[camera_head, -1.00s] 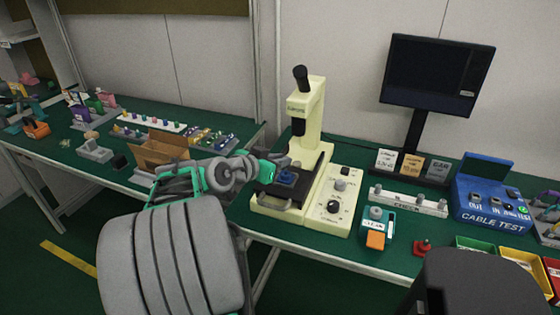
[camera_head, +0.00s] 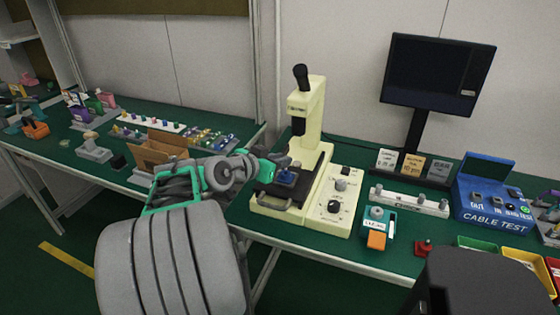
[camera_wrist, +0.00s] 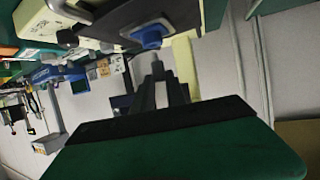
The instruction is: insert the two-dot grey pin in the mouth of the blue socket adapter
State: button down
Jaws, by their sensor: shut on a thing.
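The blue socket adapter (camera_head: 287,177) sits on the dark plate of the cream press. It also shows in the wrist view (camera_wrist: 151,37), near the top middle. My gripper (camera_head: 283,161) is beside and just above the adapter. In the wrist view my gripper (camera_wrist: 159,80) is shut on a small grey pin (camera_wrist: 158,68), whose tip points toward the adapter with a gap visible between them. The pin's dots are too small to make out, and the adapter's mouth is not clearly visible.
The press column (camera_head: 308,115) rises close behind the adapter. A cream control box (camera_head: 337,205) with knobs stands to its right. An open cardboard box (camera_head: 160,152) and trays of small parts are on the left bench. A monitor (camera_head: 437,75) stands at the back right.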

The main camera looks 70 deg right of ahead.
jog(key=shift+f+b, duration=1.25)
jog(key=shift+f, duration=0.1)
jog(key=c, duration=1.3)
grip_release()
jog(key=v, duration=0.7)
jog(key=shift+w+a+r, duration=0.15)
jog(key=shift+a+r, duration=0.05)
jog(key=shift+a, duration=0.15)
